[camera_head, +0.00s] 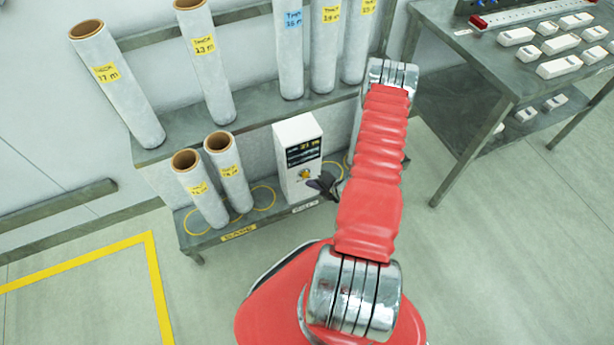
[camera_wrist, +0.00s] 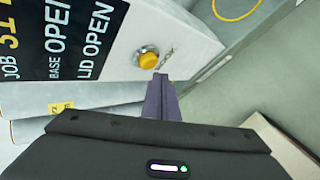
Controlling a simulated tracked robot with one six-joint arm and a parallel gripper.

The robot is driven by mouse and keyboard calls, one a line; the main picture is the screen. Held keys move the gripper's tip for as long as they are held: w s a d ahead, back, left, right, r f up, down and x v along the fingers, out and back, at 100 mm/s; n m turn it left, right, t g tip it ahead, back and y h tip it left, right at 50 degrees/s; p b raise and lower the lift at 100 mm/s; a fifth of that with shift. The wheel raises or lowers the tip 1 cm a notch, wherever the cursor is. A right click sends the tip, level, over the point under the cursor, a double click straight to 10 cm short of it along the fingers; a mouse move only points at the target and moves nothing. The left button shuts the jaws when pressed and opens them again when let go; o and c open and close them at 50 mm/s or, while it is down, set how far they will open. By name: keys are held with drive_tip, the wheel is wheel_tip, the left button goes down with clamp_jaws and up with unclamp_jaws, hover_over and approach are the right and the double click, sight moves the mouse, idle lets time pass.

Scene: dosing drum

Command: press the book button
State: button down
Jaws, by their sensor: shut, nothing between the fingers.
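The book button is a yellow knob in a metal ring (camera_wrist: 148,59) on the front of a white box; it also shows in the head view (camera_head: 305,174), below the dark display. My gripper (camera_wrist: 160,78) is shut and empty, its dark purple fingers pointing at the button. The fingertips are at the button's lower edge in the wrist view; I cannot tell whether they touch it. In the head view my gripper (camera_head: 318,183) is just right of the button. The white box (camera_head: 286,135) stands on the lower shelf.
The display (camera_wrist: 70,35) reads "BASE OPEN" and "LID OPEN", with a yellow job line partly cut off. Two short tubes (camera_head: 228,172) stand left of the box. Several taller tubes (camera_head: 207,60) stand on the shelf above. A table with white parts (camera_head: 515,37) is at right.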

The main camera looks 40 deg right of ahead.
drive_tip(key=shift+w, duration=0.1)
idle(0.3)
drive_tip(key=shift+w+d, duration=0.15)
drive_tip(key=shift+w, duration=0.25)
drive_tip(key=shift+w+d, duration=0.15)
drive_tip(key=shift+w, duration=0.3)
idle(1.0)
drive_tip(key=shift+s, duration=0.15)
drive_tip(key=shift+s+a, duration=0.3)
drive_tip(key=shift+s, duration=0.45)
drive_tip(key=shift+s+a, duration=0.25)
drive_tip(key=shift+s, duration=0.55)
drive_tip(key=shift+s+a, duration=0.2)
drive_tip(key=shift+s, duration=0.6)
drive_tip(key=shift+s+a, duration=0.25)
drive_tip(key=shift+s, duration=0.55)
